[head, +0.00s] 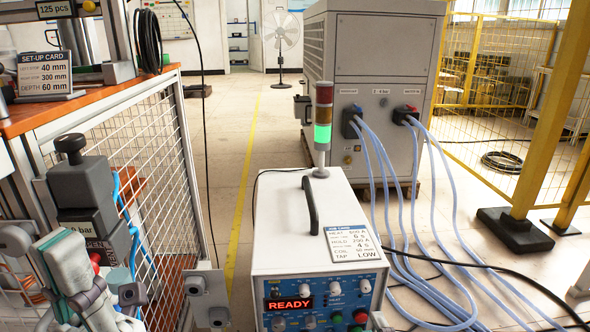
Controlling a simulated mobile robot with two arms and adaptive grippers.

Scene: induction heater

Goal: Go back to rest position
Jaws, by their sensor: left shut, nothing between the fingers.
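My left gripper (55,246) is at the lower left, with pale grey links and shut fingers. It holds nothing. It is in front of a dark grey block with a black knob (82,180) and a partly hidden "bar" label; I cannot tell whether they touch. The induction heater (275,222) is a white box with a black handle at the lower middle. Its blue panel (345,291) has a red READY display (290,303). The stack light (323,128) on its top shows green.
A wooden-topped bench with mesh sides (160,84) stands at left, bearing a set-up card (44,73). A grey cabinet (375,60) with pale hoses (388,190) stands behind the heater. A yellow post (545,110) and black cable are at right.

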